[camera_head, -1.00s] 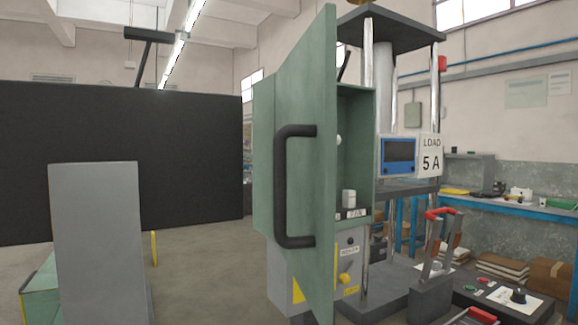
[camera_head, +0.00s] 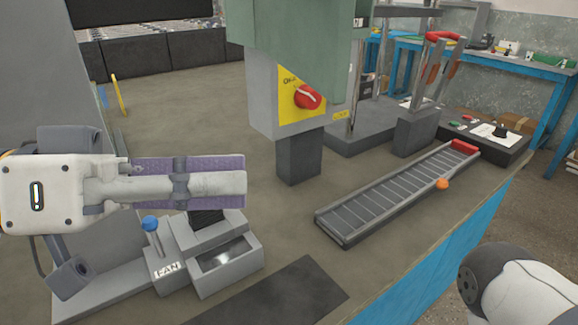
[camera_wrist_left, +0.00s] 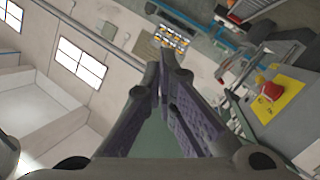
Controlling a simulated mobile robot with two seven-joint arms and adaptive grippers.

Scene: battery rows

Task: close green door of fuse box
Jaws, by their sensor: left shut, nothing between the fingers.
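The lower part of the green fuse box (camera_head: 285,35) shows at the top middle of the head view, above a grey switch box. Its upper part and the door's handle are out of that view. I cannot tell how far the door is open. My left gripper (camera_head: 244,188) is shut and empty, pointing right, to the left of the fuse box in the picture and apart from it. Its purple-padded fingers (camera_wrist_left: 165,78) meet in the left wrist view, with a green surface (camera_wrist_left: 152,140) partly hidden behind them. My right gripper is not in view.
A red rotary knob (camera_head: 307,97) on a yellow plate sits below the fuse box. A blue-knobbed lever (camera_head: 151,224) and a grey FAN unit stand below my left gripper. A ribbed rail (camera_head: 395,195) lies right of centre. Bare bench lies between.

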